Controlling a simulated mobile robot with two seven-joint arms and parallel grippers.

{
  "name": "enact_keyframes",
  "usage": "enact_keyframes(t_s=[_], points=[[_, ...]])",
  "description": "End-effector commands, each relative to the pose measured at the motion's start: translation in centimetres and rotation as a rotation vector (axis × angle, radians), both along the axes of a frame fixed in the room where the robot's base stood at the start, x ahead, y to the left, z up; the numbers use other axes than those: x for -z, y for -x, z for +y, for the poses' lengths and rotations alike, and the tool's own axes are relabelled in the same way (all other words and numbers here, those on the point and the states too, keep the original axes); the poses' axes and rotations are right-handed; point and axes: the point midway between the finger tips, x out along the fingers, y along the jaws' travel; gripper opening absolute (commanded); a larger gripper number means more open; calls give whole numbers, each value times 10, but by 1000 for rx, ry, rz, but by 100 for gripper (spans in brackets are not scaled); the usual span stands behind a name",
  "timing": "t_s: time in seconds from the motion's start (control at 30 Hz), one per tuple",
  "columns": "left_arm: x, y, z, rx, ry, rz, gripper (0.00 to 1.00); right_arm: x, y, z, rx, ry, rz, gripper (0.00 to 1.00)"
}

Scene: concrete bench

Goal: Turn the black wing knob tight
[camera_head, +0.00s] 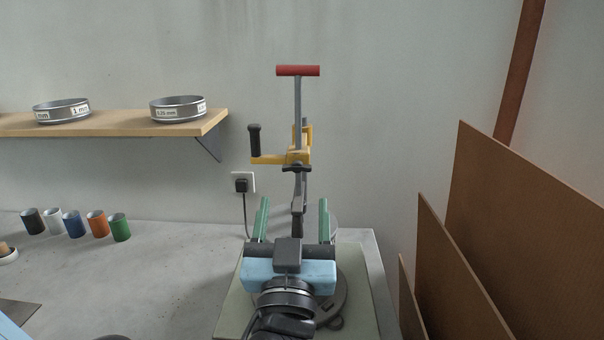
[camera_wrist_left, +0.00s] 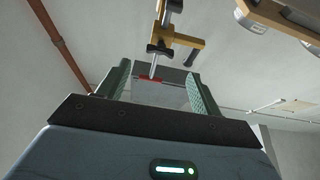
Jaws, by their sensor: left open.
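The black wing knob (camera_head: 297,168) sits on the upright device, just below its yellow bracket (camera_head: 295,157). A grey post rises above it to a red T-handle (camera_head: 298,71). A black grip (camera_head: 254,140) stands on the bracket's left arm. My left gripper (camera_head: 294,212) is open, with its green fingers spread below the knob, apart from it. In the left wrist view the knob (camera_wrist_left: 160,50) appears beyond the open fingers (camera_wrist_left: 160,88), with the red handle (camera_wrist_left: 150,79) showing between them. The device's lower part is partly hidden by my gripper. My right gripper is not seen.
A shelf (camera_head: 110,124) with two metal sieves is on the left wall. Several coloured cans (camera_head: 97,224) stand on the bench at left. Brown boards (camera_head: 520,230) lean at right. A plug with a cable (camera_head: 241,184) is on the wall behind.

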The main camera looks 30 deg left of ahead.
Motion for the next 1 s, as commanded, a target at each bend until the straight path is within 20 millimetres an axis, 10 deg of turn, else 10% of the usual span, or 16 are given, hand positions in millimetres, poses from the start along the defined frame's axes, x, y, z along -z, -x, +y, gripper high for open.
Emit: enact_keyframes(t_s=[0.5, 1.0], points=[[-29, -52, 32, -2, -4, -4, 65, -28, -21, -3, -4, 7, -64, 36], [-29, -59, 37, -1, -1, 2, 55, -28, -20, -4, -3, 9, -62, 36]])
